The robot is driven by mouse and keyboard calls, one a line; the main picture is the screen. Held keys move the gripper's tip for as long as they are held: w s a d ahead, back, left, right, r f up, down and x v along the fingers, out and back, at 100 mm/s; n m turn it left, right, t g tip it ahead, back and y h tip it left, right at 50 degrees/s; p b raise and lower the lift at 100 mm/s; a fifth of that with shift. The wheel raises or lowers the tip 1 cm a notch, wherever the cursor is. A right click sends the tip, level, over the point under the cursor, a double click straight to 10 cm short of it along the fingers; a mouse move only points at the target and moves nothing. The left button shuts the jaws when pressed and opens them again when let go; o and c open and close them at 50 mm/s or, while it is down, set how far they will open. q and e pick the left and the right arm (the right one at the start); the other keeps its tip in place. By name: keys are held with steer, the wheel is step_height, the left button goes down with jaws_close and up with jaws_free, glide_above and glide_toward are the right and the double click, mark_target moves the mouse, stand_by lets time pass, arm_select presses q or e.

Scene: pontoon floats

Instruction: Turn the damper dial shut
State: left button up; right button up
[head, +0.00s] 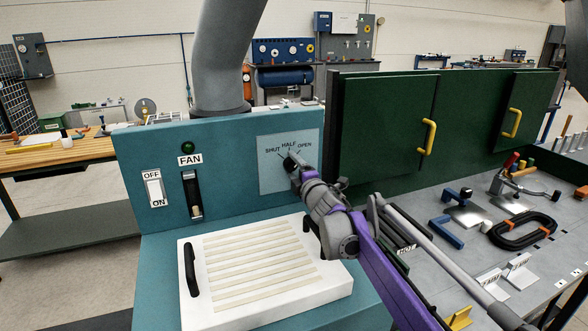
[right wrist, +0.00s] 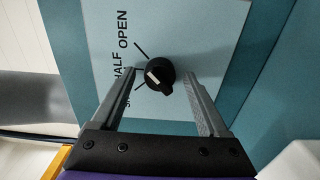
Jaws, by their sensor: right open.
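The damper dial (right wrist: 160,76) is a black round knob with a white mark, on a pale blue plate (head: 265,180) lettered SHUT, HALF and OPEN. In the right wrist view its white mark faces the lettered side, nearest the HALF line; its exact setting is hard to tell. My right gripper (head: 294,166) is at the dial and partly hides it in the head view. In the right wrist view the gripper (right wrist: 161,72) is open, one finger on each side of the dial, with visible gaps. My left gripper is not in view.
A white slatted lid (head: 225,305) with black handles lies below the dial. A grey duct (head: 222,55) rises behind. The grey bench (head: 400,180) at right holds clamps and tools.

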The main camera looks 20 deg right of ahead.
jaws_close()
